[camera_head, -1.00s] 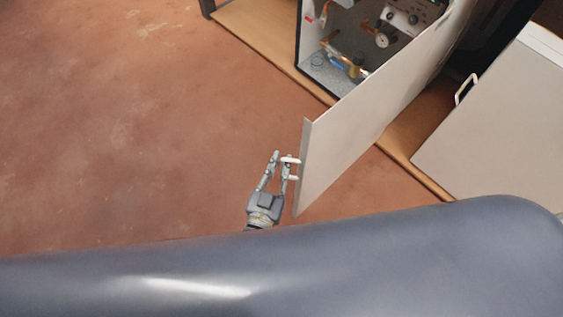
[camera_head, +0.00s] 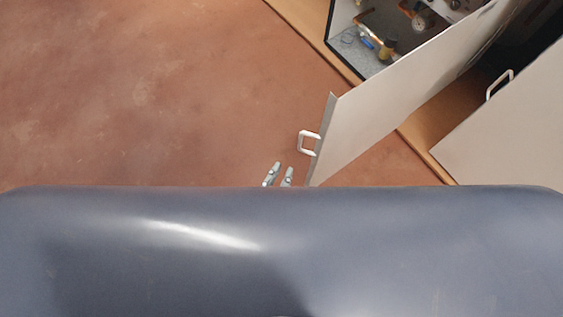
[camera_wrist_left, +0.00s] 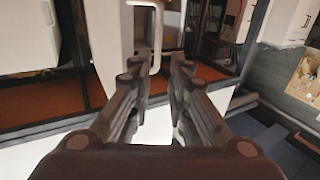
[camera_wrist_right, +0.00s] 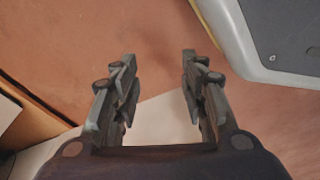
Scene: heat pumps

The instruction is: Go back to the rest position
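My left gripper (camera_head: 278,175) is open and empty, with only its fingertips showing above a grey-blue surface in the head view. It is apart from the white handle (camera_head: 308,143) of the open white door (camera_head: 385,105), just below and left of it. In the left wrist view, the gripper (camera_wrist_left: 160,70) has a clear gap between its fingers, and a white handle (camera_wrist_left: 155,35) shows beyond them. My right gripper (camera_wrist_right: 155,65) is open and empty in its wrist view, above reddish floor and a pale panel. The right gripper is hidden in the head view.
The open cabinet (camera_head: 375,35) holds pipes, valves and a gauge. A second white panel with a handle (camera_head: 499,85) is at the right. A wooden base board (camera_head: 312,35) runs along the cabinet. The reddish floor (camera_head: 150,95) at left is clear.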

